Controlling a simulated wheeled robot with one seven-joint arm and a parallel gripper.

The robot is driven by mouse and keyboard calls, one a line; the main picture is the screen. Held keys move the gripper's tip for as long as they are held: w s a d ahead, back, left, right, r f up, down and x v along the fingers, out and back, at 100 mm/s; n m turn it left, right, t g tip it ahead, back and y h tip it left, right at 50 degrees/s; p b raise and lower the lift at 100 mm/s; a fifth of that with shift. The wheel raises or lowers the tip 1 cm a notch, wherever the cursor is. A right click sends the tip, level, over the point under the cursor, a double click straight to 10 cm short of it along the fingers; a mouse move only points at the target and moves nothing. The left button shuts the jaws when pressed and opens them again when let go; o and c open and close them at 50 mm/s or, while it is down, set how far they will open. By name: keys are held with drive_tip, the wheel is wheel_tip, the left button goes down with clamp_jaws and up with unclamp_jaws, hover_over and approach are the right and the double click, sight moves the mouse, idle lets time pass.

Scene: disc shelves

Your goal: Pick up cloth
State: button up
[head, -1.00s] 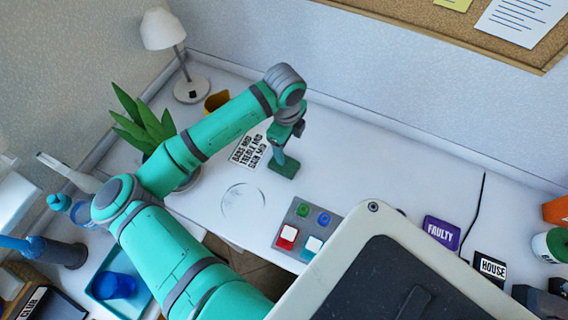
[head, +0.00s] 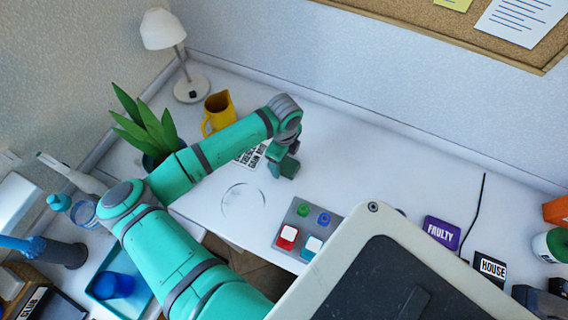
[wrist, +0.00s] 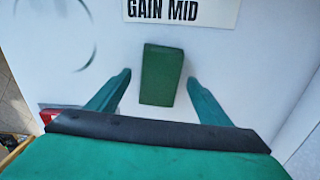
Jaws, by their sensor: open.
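The cloth looks like a small dark green block (wrist: 161,75) lying on the white desk. In the head view the green cloth (head: 288,167) is partly covered by my gripper (head: 282,160). In the wrist view my gripper (wrist: 158,78) is open, with one finger on each side of the cloth and a gap on both sides. The cloth is not held. How far the fingertips are above the desk is hard to tell.
A printed card (head: 252,154) lies beside the cloth. A button panel (head: 306,228) is nearer the front edge. A yellow mug (head: 218,112), a plant (head: 150,130) and a lamp (head: 180,60) stand to the left. The desk right of the cloth is clear.

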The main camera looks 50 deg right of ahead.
drive_tip(key=shift+f, duration=0.5)
drive_tip(key=c, duration=1.1)
drive_tip(key=shift+c, duration=0.2)
drive_tip(key=shift+r, duration=0.15)
drive_tip(key=shift+r, duration=0.6)
drive_tip(key=s+a+r, duration=0.7)
drive_tip(key=a+r, duration=0.4)
drive_tip(key=shift+s+a+r, duration=0.3)
drive_tip(key=shift+a, duration=0.1)
drive_tip(key=shift+o, duration=0.5)
